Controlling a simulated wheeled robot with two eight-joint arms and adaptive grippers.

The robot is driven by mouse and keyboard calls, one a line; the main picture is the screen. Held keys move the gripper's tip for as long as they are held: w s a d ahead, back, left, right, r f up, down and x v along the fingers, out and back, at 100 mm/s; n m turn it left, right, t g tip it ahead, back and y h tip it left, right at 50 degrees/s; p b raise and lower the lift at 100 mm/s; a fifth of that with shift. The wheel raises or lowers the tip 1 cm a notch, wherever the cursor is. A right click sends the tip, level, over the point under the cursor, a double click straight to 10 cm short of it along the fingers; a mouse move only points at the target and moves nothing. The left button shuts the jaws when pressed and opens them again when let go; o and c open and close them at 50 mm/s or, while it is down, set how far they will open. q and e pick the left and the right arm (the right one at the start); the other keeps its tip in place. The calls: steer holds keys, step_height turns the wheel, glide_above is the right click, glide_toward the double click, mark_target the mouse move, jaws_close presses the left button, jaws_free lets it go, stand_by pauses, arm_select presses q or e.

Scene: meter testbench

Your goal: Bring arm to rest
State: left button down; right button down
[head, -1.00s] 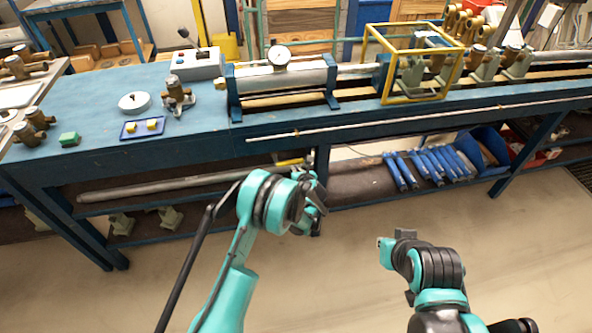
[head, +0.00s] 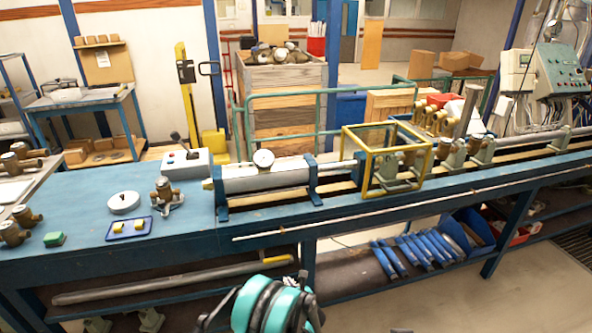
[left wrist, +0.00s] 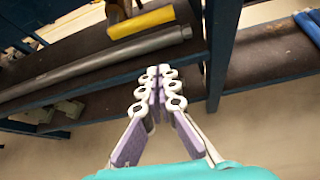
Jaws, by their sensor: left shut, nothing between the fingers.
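My left arm shows at the bottom of the head view, in front of the blue bench (head: 90,195); its fingertips are hard to make out there. In the left wrist view my left gripper (left wrist: 160,85) has its two fingers together, with nothing between them. It points toward the bench's lower shelf, where a grey pipe (left wrist: 100,68) with a yellow end lies beyond the fingertips, apart from them. My right gripper is not in the head view now.
On the bench stand a cylinder with a gauge (head: 264,159), a yellow frame (head: 387,160), a grey control box (head: 187,163) and a brass meter (head: 164,196). Blue bars (head: 410,251) lie on the lower shelf. The floor in front of the bench is clear.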

arm_select(q)
step_height(320, 180, up, 38)
steer(key=s+m+t+h, duration=0.2)
steer(key=m+t+h, duration=0.5)
steer(key=m, duration=1.2)
steer(key=s+a+f+m+g+h, duration=0.2)
steer(key=s+m+g, duration=0.3)
steer(key=s+m, duration=0.85)
steer(key=s+a+f+m+g+y, duration=0.2)
steer(key=s+a+f, duration=0.3)
steer(key=s, duration=0.4)
steer(key=s+a+f+m+g+y, duration=0.3)
steer(key=s+a+f, duration=0.3)
steer(key=s, duration=0.4)
steer(key=shift+a+m+g, duration=0.45)
steer(key=shift+a+g, duration=0.05)
steer(key=shift+g, duration=0.2)
